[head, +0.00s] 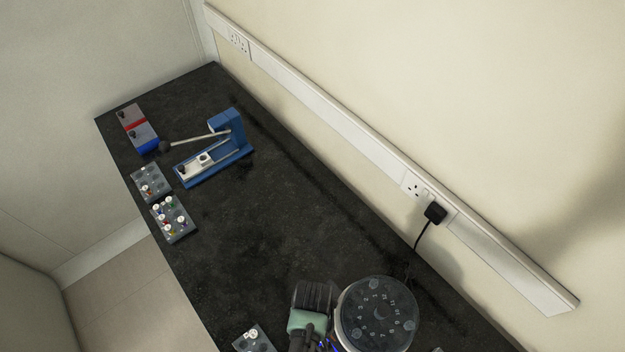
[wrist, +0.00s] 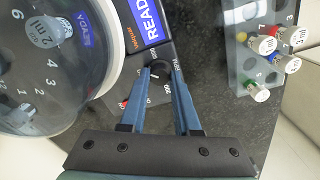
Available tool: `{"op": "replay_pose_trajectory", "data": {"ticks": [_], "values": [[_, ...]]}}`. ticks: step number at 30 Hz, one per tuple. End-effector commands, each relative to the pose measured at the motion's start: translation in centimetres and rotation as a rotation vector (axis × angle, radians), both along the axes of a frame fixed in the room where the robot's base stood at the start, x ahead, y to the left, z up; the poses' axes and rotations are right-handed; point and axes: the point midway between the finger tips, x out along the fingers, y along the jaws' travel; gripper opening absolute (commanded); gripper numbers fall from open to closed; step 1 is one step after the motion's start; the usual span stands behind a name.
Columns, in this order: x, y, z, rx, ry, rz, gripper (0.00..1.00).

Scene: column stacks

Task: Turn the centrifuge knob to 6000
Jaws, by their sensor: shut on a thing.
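The centrifuge (head: 375,312) is a round machine with a clear, numbered lid at the bottom of the head view. In the wrist view its lid (wrist: 45,75) fills the left side, and a blue READY display (wrist: 150,20) shows on its panel. The dark knob (wrist: 157,70) has a small white mark and sits between the fingertips of my gripper (wrist: 162,74), which is shut on it. RPM lettering and small scale numbers are printed around the knob, partly hidden by the fingers. The exact setting is too small to read.
A rack of capped tubes (wrist: 262,55) stands right of the gripper in the wrist view. A plug (head: 435,212) sits in the wall socket. The bench middle is clear.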

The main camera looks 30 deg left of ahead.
Motion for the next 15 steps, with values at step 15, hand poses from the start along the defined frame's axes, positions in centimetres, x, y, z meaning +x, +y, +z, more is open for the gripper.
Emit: {"op": "replay_pose_trajectory", "data": {"ticks": [15], "values": [[0.06,-0.06,0.15,0.000,0.000,-0.489,0.00]]}}
